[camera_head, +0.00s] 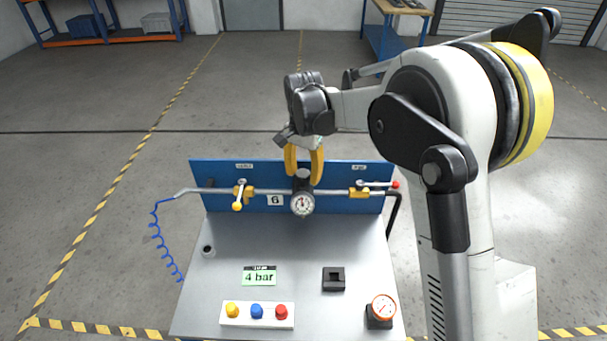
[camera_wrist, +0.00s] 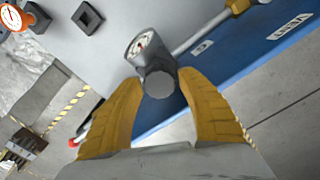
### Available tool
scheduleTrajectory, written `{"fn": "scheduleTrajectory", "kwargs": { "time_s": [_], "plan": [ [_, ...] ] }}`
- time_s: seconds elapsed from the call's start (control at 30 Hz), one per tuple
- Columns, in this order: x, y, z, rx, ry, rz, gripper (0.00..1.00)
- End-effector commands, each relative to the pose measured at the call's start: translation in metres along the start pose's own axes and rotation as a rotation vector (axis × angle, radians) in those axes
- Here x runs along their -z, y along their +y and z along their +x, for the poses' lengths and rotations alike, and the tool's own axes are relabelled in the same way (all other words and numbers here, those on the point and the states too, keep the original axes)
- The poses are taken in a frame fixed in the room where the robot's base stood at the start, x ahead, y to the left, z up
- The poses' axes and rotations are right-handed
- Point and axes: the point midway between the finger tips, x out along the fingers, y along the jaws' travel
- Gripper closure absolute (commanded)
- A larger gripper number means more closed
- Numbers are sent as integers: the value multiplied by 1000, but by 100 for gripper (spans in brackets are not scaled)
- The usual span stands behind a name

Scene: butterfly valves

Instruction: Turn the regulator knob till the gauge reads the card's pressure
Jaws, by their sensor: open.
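The regulator knob (camera_wrist: 160,84) is a grey cylinder on top of the regulator body, and it also shows in the head view (camera_head: 303,173). The round gauge (camera_head: 302,204) with a white face sits on the front of the regulator; its needle is too small to read surely. The green card (camera_head: 259,276) on the bench reads "4 bar". My gripper (camera_head: 304,182) has yellow fingers pointing down, one on each side of the knob. In the wrist view my gripper (camera_wrist: 160,100) is open, with gaps between the fingers and the knob.
A pipe with a yellow-handled valve (camera_head: 239,196) at left and a red-tipped lever valve (camera_head: 375,189) at right runs along the blue panel (camera_head: 220,172). A button box (camera_head: 257,315), a black square block (camera_head: 334,279) and an orange-rimmed dial (camera_head: 382,308) stand on the bench. A blue coiled hose (camera_head: 160,245) hangs at left.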

Motion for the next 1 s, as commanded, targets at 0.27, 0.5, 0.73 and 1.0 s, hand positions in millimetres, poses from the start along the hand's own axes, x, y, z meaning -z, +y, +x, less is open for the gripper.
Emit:
{"fn": "scheduleTrajectory", "kwargs": {
  "time_s": [0.27,0.5,0.73,1.0],
  "plan": [
    [0,0,-51,0,0,0,54],
    [0,0,-98,0,0,0,54],
    [0,0,-117,0,0,0,54],
    [0,0,-117,0,0,0,54]
  ]
}}
